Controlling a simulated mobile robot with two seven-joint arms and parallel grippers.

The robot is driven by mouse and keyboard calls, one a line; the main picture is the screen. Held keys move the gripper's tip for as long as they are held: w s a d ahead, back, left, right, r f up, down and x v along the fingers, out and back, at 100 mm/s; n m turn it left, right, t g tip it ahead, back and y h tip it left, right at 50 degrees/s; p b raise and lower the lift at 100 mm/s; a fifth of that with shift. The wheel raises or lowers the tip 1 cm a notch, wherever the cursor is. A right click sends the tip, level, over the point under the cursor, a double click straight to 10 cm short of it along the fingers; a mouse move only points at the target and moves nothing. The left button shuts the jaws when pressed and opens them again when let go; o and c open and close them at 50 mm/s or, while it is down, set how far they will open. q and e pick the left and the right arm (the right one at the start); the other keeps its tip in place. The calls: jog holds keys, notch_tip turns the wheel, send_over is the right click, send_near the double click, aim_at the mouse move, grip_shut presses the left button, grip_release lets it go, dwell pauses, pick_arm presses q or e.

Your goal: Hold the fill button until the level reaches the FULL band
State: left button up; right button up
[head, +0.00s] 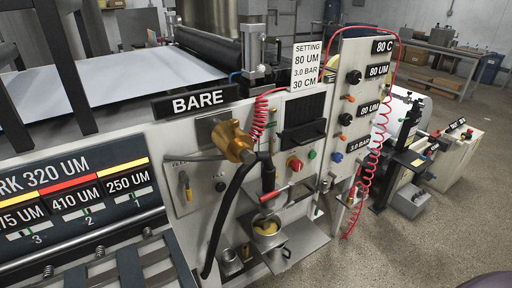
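The machine's control panel (284,180) stands in the middle of the head view. A red mushroom button (295,164) and a small green button (312,154) sit side by side on it, below a dark display or slot (303,122). I cannot read which button is the fill button. A metal cup (267,228) with yellowish content stands below on a small shelf, under a black handle or nozzle (267,172). No FULL band or level mark is legible. Neither gripper can be made out in this view.
A brass fitting (232,141), a black hose (226,215) and a coiled red hose (371,170) hang around the panel front. A metal tray (298,243) juts out low. An upright panel (356,115) with knobs stands right. Open floor (405,250) lies at lower right.

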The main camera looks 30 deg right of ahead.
grip_shut()
dwell(1.4)
